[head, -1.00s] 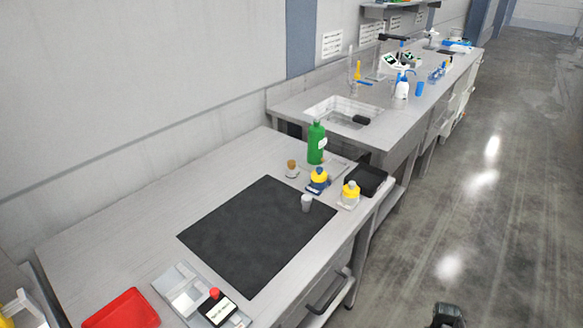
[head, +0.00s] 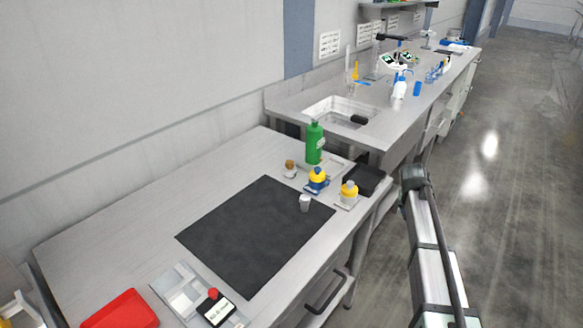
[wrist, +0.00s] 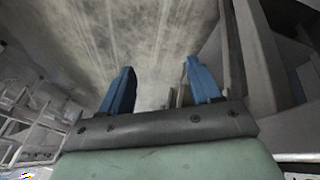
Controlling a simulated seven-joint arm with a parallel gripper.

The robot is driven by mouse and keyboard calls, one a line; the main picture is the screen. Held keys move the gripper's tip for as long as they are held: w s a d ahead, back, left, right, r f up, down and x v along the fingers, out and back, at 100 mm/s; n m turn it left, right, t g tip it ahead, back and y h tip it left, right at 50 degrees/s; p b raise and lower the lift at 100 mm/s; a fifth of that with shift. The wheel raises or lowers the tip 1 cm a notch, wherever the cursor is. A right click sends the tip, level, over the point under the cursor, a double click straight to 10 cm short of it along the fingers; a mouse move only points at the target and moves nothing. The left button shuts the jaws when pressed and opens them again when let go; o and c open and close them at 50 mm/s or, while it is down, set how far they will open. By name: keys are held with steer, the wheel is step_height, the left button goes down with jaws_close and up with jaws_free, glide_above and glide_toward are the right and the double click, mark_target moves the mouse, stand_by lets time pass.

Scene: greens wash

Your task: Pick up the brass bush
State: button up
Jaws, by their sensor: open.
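I cannot make out a brass bush for certain in either view. A small brownish-topped piece (head: 290,168) stands on the bench beside the green bottle (head: 315,143), but it is too small to identify. My gripper (wrist: 158,78) shows in the wrist view with its two blue fingers apart and nothing between them. It points toward blurred grey surfaces and is away from the bench items. In the head view my arm is at the right, beside the bench front, and the gripper's fingers cannot be made out there.
A black mat (head: 255,235) covers the middle of the bench, with a small grey-white cup (head: 305,203) at its right edge. Two yellow-topped bottles stand near the bench's right end.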

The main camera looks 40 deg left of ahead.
steer(key=w+a+r+t, duration=0.25)
steer(key=a+r, duration=0.55)
steer(key=r, duration=0.6)
steer(key=s+a+r+n+g+y, duration=0.15)
steer(key=s+a+r, duration=0.25)
steer(key=s+a, duration=0.45)
steer(key=s+a+r+n+g+y, duration=0.1)
steer(key=s+a+r+n+g, duration=0.3)
steer(key=a, duration=0.8)
steer(key=s+a+r+n+y, duration=0.1)
steer(key=s+a+r+y, duration=0.15)
steer(key=s+a, duration=0.7)
steer(key=h, duration=0.1)
glide_above(290, 162)
steer(key=s, duration=0.1)
steer(key=f, duration=0.7)
steer(key=shift+s+d+f, duration=0.15)
steer(key=shift+d, duration=0.1)
steer(key=shift+d+x, duration=0.2)
steer(key=shift+x, duration=1.15)
steer(key=shift+d+x, duration=0.2)
steer(key=shift+x, duration=1.2)
jaws_close()
